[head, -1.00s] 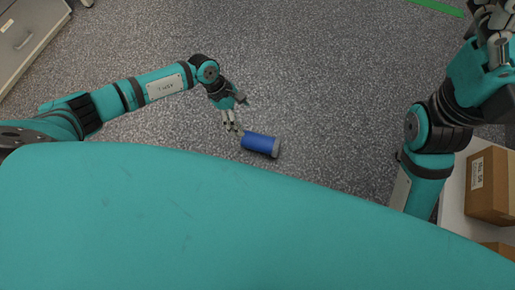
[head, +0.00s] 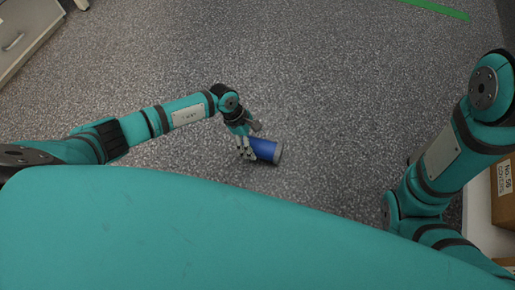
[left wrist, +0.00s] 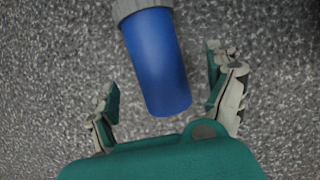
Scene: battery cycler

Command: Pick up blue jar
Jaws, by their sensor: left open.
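The blue jar (head: 264,149) lies on its side on the speckled grey floor, its grey lid toward the right in the head view. In the left wrist view the blue jar (left wrist: 158,62) points its base toward my palm, with the lid at the top edge. My left gripper (head: 248,152) is open at the jar's base end in the head view. In the left wrist view the fingers of my left gripper (left wrist: 165,95) stand apart on either side of the jar's base end, with gaps to it. My right gripper is out of view; only my right arm shows.
A cardboard box (head: 503,190) stands on a white surface (head: 481,220) at the right. A light cabinet (head: 25,38) with a drawer is at the upper left. A green strip (head: 437,8) marks the floor at the top. The floor around the jar is clear.

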